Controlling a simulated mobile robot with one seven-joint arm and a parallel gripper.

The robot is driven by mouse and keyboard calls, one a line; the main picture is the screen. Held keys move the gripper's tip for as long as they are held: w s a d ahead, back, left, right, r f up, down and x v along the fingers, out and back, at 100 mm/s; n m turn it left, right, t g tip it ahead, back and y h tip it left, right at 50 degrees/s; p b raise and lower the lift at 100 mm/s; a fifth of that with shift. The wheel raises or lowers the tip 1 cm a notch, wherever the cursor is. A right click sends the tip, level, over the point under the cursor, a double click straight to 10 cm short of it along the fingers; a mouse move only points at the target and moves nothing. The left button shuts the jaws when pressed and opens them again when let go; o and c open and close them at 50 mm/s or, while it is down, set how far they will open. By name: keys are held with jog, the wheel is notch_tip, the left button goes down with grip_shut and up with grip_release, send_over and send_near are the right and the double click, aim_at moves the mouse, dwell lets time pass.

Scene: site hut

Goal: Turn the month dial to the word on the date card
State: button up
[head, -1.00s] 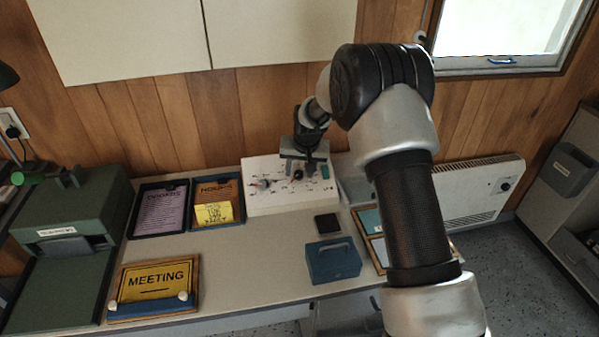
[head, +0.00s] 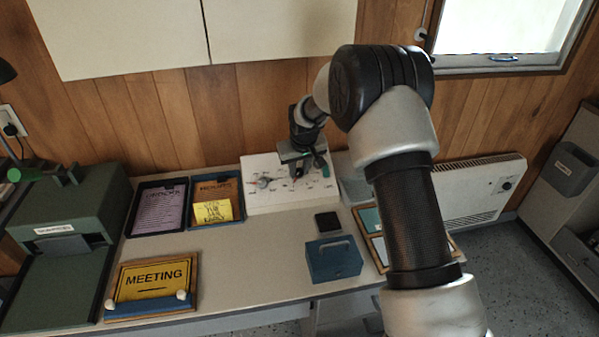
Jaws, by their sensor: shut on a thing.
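A white panel (head: 285,202) stands at the back of the desk against the wood wall, with small marks too small to read. A dial with a pale knob (head: 263,182) shows at its left. My gripper (head: 299,175) is over the middle of the panel, shut on a second dial knob that its fingers mostly hide. I cannot read which word that dial points to. A yellow note (head: 212,211) with handwritten lines lies on the blue tray (head: 241,219) left of the panel. I cannot tell whether it is the date card.
A black tray (head: 131,226) with a purple sheet, a MEETING sign (head: 153,281), a green machine (head: 65,215), a blue box (head: 333,260) and a small black pad (head: 327,221) stand on the desk. The desk middle is clear.

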jog(key=shift+n, duration=0.7)
jog(key=o, duration=1.1)
jog(key=shift+c, duration=0.2)
jog(key=shift+r, duration=0.1)
jog(key=a+p+v, duration=0.1)
jog(key=v, duration=1.6)
jog(key=shift+d+p, duration=0.35)
jog(key=shift+s+r, duration=0.15)
